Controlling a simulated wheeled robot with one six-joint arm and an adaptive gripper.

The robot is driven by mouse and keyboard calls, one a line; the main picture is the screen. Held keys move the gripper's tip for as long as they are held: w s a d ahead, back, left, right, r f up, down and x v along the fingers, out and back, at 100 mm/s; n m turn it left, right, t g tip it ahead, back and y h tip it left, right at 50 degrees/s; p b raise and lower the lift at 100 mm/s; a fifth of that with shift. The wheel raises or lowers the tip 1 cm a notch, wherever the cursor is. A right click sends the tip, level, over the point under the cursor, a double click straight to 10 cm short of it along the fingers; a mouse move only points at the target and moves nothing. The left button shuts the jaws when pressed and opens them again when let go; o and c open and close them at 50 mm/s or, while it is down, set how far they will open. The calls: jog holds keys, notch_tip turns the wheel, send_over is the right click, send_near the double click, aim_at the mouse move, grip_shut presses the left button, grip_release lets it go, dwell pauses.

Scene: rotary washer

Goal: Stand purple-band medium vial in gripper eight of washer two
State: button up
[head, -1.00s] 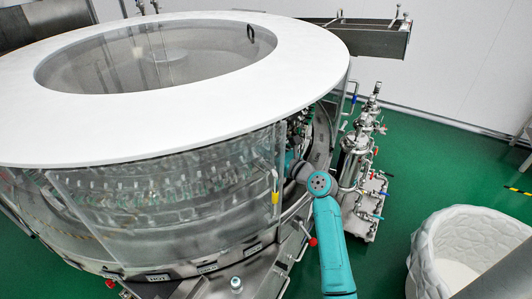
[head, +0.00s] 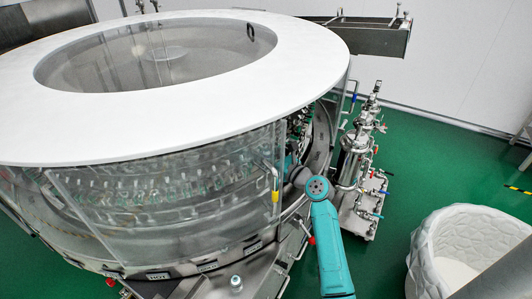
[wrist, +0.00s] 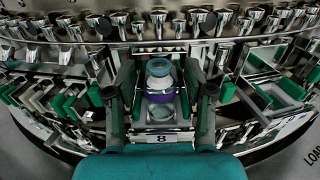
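The purple-band vial (wrist: 160,84) is a small clear glass vial with a purple band, in the middle of the wrist view. It is at washer gripper eight (wrist: 162,138), marked by a plate with an 8, between dark green jaw pads. Whether it is seated there is unclear. My gripper (wrist: 159,94) has its two black fingers wide apart, one on each side of the vial, with visible gaps to it. In the head view the vial and my fingertips are hidden behind the washer's edge (head: 300,215) and my arm.
Neighbouring washer grippers with green pads (wrist: 283,88) crowd both sides. A row of metal nozzles (wrist: 75,25) runs behind. A clear guard panel (head: 180,205) and white ring top (head: 300,50) enclose the washer. A white bin (head: 435,230) stands at right.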

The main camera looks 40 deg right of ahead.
jog(key=shift+r, duration=0.1)
jog(key=shift+r, duration=0.25)
jog(key=shift+s, duration=0.3)
jog(key=s, duration=1.1)
jog(key=shift+s+d, duration=0.2)
jog(key=shift+d, duration=0.1)
jog(key=shift+r, duration=0.1)
